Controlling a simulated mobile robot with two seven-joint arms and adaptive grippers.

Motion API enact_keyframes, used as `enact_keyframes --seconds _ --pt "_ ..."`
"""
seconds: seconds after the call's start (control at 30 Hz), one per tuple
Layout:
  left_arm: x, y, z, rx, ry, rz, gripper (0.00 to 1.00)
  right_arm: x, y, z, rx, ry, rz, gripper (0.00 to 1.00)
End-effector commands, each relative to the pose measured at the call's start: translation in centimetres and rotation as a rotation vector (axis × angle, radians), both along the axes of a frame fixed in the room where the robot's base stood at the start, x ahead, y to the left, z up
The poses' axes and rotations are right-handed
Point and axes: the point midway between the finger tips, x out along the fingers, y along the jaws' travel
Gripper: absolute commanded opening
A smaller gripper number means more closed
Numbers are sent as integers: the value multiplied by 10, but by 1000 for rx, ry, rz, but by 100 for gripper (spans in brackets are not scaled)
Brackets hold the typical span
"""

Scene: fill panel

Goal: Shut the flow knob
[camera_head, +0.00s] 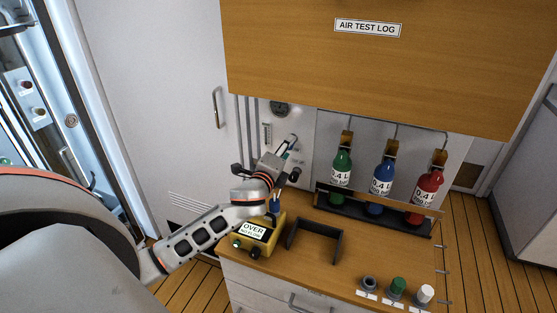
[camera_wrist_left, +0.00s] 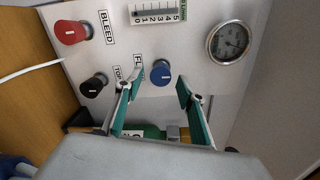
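The flow knob is the blue knob (camera_wrist_left: 161,73) on the pale panel (camera_wrist_left: 185,25) in the left wrist view, beside a label partly covered by a finger, with "FL" showing. A white line marks its face. My left gripper (camera_wrist_left: 159,84) is open, with one teal finger to each side just below the knob. I cannot tell whether either finger touches it. My right gripper is not in view.
A red knob (camera_wrist_left: 71,32) marked BLEED and a black knob (camera_wrist_left: 93,86) are close by, left of the blue one. A gauge (camera_wrist_left: 229,42) is at right. Below the arm are a yellow meter (camera_head: 256,236) reading OVER and a dark bracket (camera_head: 315,243). Bottles (camera_head: 382,178) stand right.

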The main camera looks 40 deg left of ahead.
Motion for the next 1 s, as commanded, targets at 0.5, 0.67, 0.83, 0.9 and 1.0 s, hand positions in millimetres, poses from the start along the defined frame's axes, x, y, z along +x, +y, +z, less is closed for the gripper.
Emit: enact_keyframes --seconds 0.5,0.67,0.83,0.9,1.0 --pt "-89 -21 4 0 1 0 39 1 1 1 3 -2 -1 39" --pt "-98 -23 5 0 1 0 39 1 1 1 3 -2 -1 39" --pt "-98 -23 5 0 0 0 39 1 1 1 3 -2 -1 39" --pt "-98 -23 5 0 0 0 39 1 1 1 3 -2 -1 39" --pt "-98 -23 5 0 0 0 39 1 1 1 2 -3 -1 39"
